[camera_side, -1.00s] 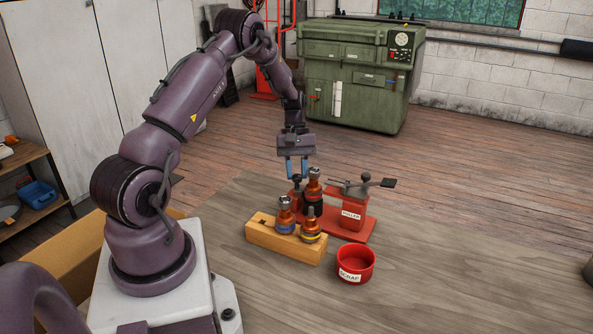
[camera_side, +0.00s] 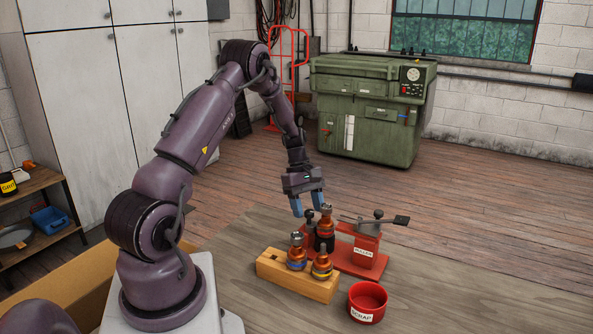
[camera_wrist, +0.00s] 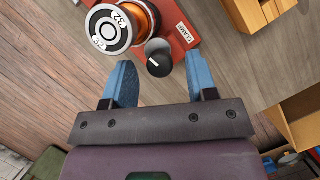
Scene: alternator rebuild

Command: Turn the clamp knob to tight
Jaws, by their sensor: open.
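The clamp knob (camera_wrist: 158,57) is dark and round with a white pointer line. It is on the red fixture (camera_wrist: 180,38) beside the CLAMP label. My gripper (camera_wrist: 159,64) is open, with one blue finger on each side of the knob in the wrist view and gaps between. In the side view my gripper (camera_side: 307,206) is just above the knob (camera_side: 309,217); whether a finger touches it is unclear. An orange and black rotor (camera_side: 325,228) stands upright in the fixture next to the knob; its numbered round top (camera_wrist: 109,29) shows in the wrist view.
A wooden block (camera_side: 297,280) in front of the fixture holds two more rotors. A red SCRAP bin (camera_side: 367,303) stands to its right. A puller (camera_side: 368,240) with a dark lever stands on the fixture's right side. The table's right part is clear.

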